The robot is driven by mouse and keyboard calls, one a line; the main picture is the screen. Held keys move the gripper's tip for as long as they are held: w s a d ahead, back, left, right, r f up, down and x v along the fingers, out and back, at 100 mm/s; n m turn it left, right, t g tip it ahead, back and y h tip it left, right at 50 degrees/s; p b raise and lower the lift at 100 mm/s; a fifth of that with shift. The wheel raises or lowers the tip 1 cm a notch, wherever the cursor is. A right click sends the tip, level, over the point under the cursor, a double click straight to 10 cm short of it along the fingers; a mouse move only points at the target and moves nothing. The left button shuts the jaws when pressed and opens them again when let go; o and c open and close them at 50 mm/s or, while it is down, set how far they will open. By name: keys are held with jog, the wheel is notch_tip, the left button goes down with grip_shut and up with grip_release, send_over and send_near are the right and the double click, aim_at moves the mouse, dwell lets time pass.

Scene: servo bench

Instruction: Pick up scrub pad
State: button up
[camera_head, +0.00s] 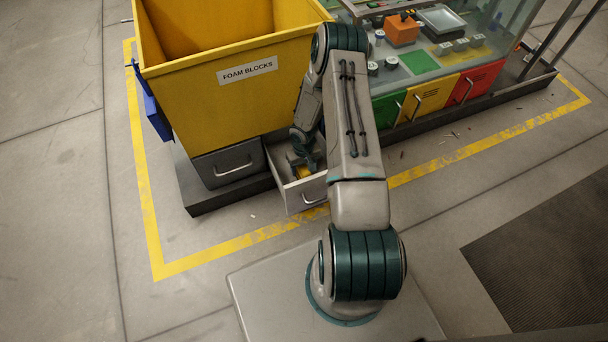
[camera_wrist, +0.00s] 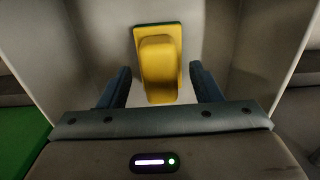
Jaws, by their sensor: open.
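A yellow scrub pad with a green edge (camera_wrist: 159,70) lies on the floor of an open drawer. In the head view a small part of the yellow pad (camera_head: 303,172) shows beneath my gripper. My gripper (camera_wrist: 160,88) reaches down into the drawer, its two dark blue fingers apart. In the wrist view the near part of the pad shows between the fingers, with a gap on each side. In the head view my gripper (camera_head: 303,160) is partly hidden by the arm. The open drawer (camera_head: 306,195) has grey walls and a handle at its front.
The drawer walls stand close on both sides of my gripper. A closed drawer (camera_head: 228,163) is to the left. A large yellow bin labelled FOAM BLOCKS (camera_head: 200,95) rises behind. A bench with coloured cupboard doors (camera_head: 430,97) stands to the right.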

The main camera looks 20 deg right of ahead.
aim_at(303, 167)
jog(key=shift+f, duration=0.35)
jog(key=c, duration=1.2)
jog(key=shift+o, duration=0.2)
notch_tip(303, 167, up, 10)
jog(key=p, duration=0.4)
